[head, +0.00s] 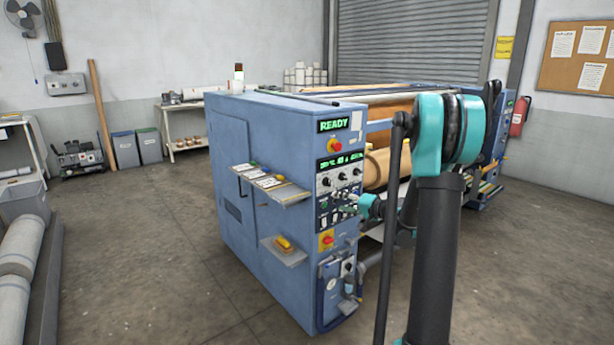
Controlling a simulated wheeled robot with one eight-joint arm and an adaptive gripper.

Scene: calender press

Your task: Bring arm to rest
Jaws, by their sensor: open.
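My arm rises at the right of the head view, with a teal joint at its top. Its wrist reaches down to the front of the blue calender press (265,180). My gripper (349,199) is small and dark, close to the control panel (338,175) on the press. It is open with nothing seen in it. I cannot tell whether it touches a switch there. The upper display (333,125) reads READY in green. My arm hides part of the rollers behind it.
Red buttons sit on the panel. Large rolls (18,250) lie at the left. A bench (185,120) stands at the back. The floor left of the press is clear.

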